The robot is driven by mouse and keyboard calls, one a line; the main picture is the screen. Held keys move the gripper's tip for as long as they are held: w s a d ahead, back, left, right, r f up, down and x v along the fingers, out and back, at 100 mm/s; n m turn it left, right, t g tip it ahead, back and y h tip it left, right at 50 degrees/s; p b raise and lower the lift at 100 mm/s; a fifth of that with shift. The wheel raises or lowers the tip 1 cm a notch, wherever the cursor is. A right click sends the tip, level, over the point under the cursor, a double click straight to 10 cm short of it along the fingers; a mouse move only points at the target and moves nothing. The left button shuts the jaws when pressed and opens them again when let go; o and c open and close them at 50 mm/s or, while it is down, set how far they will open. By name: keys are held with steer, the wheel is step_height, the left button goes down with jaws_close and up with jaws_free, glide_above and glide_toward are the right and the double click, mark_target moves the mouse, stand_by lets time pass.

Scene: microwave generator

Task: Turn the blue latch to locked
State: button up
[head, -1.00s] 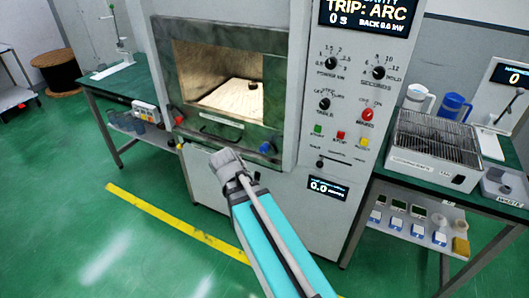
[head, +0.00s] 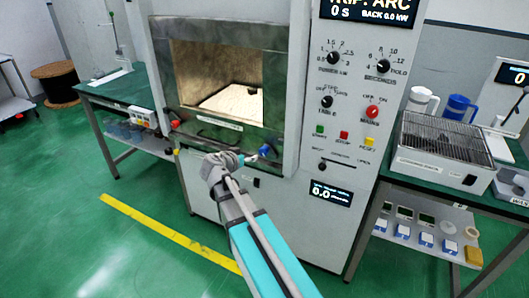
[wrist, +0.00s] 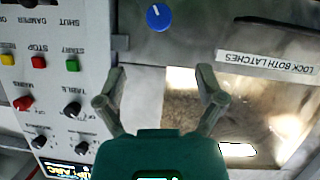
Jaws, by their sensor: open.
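The blue latch (head: 265,149) is a small round knob at the lower right of the cavity door (head: 222,135). In the wrist view the blue latch (wrist: 159,18) shows whole at the top, with a short white line pointing up and slightly left in that upside-down picture. My gripper (head: 256,158) is beside the latch in the head view and partly overlaps it. In the wrist view my gripper (wrist: 161,72) has its two fingers spread wide with nothing between them. The latch lies beyond the fingertips, roughly centred between them, and no contact shows.
A red latch (head: 174,125) is at the door's lower left. A label reading "LOCK BOTH LATCHES" (wrist: 268,63) is on the door. Several dials and buttons, including a red mains knob (head: 372,112), are on the panel to the right. Benches stand on both sides.

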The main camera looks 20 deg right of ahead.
mark_target(261, 151)
steer(key=b+x, duration=0.4)
steer(key=x, duration=0.8)
steer(key=shift+w+f+b, duration=0.1)
steer(key=shift+f+b, duration=0.05)
steer(key=shift+b, duration=0.25)
steer(key=shift+x, duration=0.8)
steer(key=shift+d, duration=0.1)
steer(key=c, duration=1)
